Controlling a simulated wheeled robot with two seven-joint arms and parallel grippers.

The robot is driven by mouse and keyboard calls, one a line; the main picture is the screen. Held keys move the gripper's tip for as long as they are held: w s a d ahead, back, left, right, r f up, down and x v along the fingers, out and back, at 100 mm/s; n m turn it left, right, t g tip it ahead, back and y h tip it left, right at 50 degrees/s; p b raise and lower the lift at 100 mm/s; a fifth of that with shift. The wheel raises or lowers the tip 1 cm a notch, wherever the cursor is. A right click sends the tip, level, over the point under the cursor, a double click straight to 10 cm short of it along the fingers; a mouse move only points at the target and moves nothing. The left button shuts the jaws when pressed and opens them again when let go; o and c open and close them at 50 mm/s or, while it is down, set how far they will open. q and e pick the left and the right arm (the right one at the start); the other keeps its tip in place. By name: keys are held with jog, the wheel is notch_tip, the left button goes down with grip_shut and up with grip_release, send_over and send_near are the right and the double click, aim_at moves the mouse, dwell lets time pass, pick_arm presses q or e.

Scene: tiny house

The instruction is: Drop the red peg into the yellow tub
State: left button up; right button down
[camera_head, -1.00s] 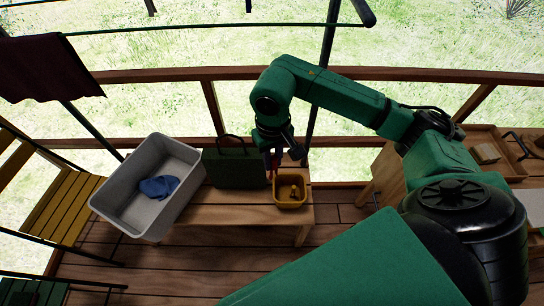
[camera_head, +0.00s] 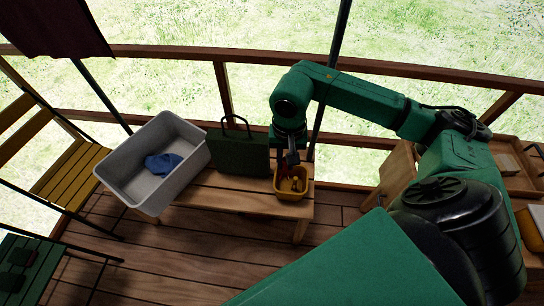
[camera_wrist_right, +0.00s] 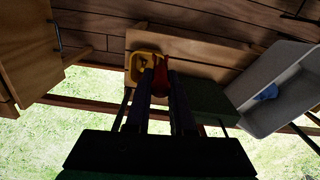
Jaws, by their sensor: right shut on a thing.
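The yellow tub (camera_head: 292,197) stands at the right end of a wooden bench, with small yellowish things inside. It also shows in the right wrist view (camera_wrist_right: 131,73). My right gripper (camera_head: 288,161) points down at the tub's back left part and is shut on the red peg (camera_wrist_right: 161,75). The peg overlaps the tub's edge in the right wrist view. In the head view the peg is small and dark between the fingers, so its exact height above the tub is hard to tell. My left gripper is not in view.
A dark green bag (camera_head: 238,154) with a handle stands on the bench just left of the gripper. A grey bin (camera_head: 127,190) with a blue cloth (camera_head: 163,164) is farther left. A wooden cabinet (camera_head: 396,173) stands right of the bench.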

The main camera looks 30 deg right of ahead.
jog(key=w+d+f+m+b, duration=0.1)
jog(key=d+f+m+b, duration=0.75)
jog(key=m, duration=0.65)
jog(key=d+f+m+b, duration=0.5)
jog(key=d+m+b, duration=0.4)
jog(key=m+b, duration=0.6)
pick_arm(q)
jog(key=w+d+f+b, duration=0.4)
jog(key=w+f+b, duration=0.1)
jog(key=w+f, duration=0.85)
pick_arm(e)
jog(key=w+a+f+m+b, duration=0.6)
jog(key=w+f+m+b, duration=0.1)
jog(key=f+m, duration=0.2)
jog(key=shift+f+m, duration=0.3)
jog(key=shift+m, duration=0.1)
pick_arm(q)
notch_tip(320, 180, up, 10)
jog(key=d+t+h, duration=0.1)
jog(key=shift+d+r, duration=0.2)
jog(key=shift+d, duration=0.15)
pick_arm(e)
jog(key=c, duration=0.7)
grip_release()
